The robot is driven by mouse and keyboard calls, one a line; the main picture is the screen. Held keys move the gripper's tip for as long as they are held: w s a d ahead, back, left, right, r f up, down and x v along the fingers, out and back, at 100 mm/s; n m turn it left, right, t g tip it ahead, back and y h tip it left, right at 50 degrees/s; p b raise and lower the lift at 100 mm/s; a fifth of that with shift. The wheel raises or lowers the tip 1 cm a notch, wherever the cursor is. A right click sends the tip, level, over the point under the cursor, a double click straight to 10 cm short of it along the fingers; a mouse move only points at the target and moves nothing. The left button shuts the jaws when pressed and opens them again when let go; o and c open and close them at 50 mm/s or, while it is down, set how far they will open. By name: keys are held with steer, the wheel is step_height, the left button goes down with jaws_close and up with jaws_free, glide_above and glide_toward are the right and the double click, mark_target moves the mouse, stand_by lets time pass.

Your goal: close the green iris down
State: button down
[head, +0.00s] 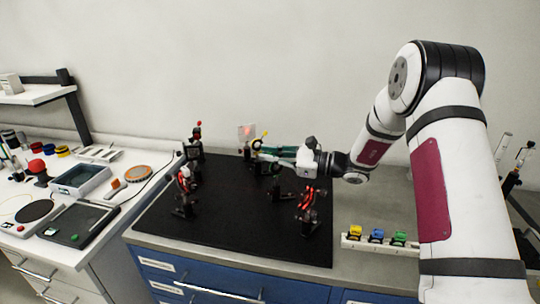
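My gripper (268,154) reaches in from the right, over the back middle of the black breadboard (240,222). Its tip is at a dark upright mount (257,167) with a small yellow-tipped part (265,133) above it. Green shows in a narrow strip at the gripper's end; I cannot tell whether it is the green iris or part of the fingers. The gripper hides much of this mount. The finger gap is too small to make out, and so is any contact.
Red-ringed mounts stand front left (184,184) and front right (306,203) on the breadboard. A red-topped mount (194,145) stands back left, and a pale card with a red spot (246,132) behind. A white rack (380,244) with coloured pieces sits right. The breadboard's front middle is clear.

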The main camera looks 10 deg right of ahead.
steer(key=shift+s+a+n+h, duration=0.1)
steer(key=shift+a+n+h, duration=0.2)
steer(key=shift+n+h, duration=0.25)
steer(key=shift+a+f+n+g+h, duration=0.2)
steer(key=shift+f+n+g+h, duration=0.15)
steer(key=shift+g+h, duration=0.1)
steer(key=c, duration=1.6)
jaws_free()
steer(key=shift+c, duration=0.2)
steer(key=v, duration=1.2)
steer(key=shift+s, duration=0.15)
